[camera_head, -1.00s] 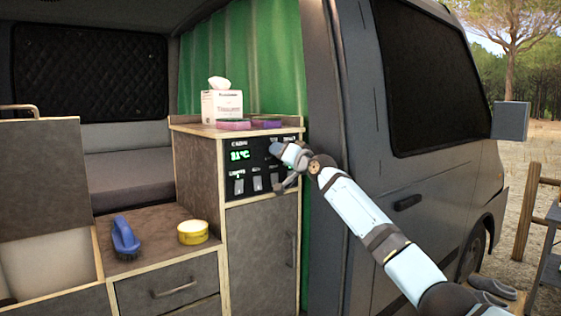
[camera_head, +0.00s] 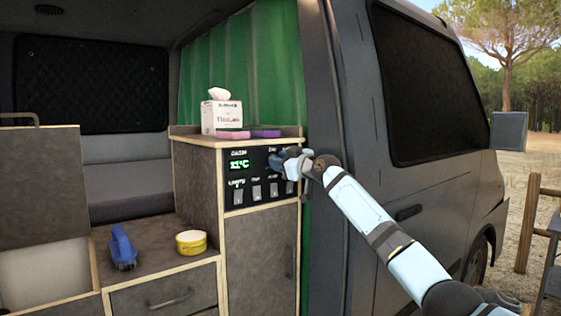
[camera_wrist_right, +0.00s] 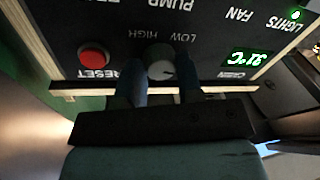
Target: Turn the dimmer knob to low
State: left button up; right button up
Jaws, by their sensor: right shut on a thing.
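The black control panel (camera_head: 237,190) is on the upper front of the cabinet, with a green temperature display and a row of switches. In the right wrist view the grey dimmer knob (camera_wrist_right: 160,68) shows near the upside-down LOW and HIGH labels. My right gripper (camera_wrist_right: 160,82) is shut on the knob, a finger on each side of it. In the head view my right gripper (camera_head: 279,161) is at the panel's upper right and hides the knob there. My left gripper is not in view.
A red reset button (camera_wrist_right: 94,58) is beside the knob. A tissue box (camera_head: 222,118) and pink and purple sponges (camera_head: 266,133) sit on the cabinet top. A blue brush (camera_head: 123,248) and a yellow tin (camera_head: 191,243) are on the lower counter. The van's door pillar (camera_head: 325,100) is close to my right arm.

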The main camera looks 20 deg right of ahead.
pick_arm(q)
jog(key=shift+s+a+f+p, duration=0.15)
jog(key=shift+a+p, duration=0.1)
jog(key=shift+p, duration=0.65)
pick_arm(e)
jog(key=n, duration=0.5)
jog(key=shift+r+n+g, duration=0.2)
jog(key=shift+n+g, duration=0.1)
jog(key=shift+h, duration=0.3)
jog(key=o, duration=0.9)
jog(key=shift+f, duration=0.1)
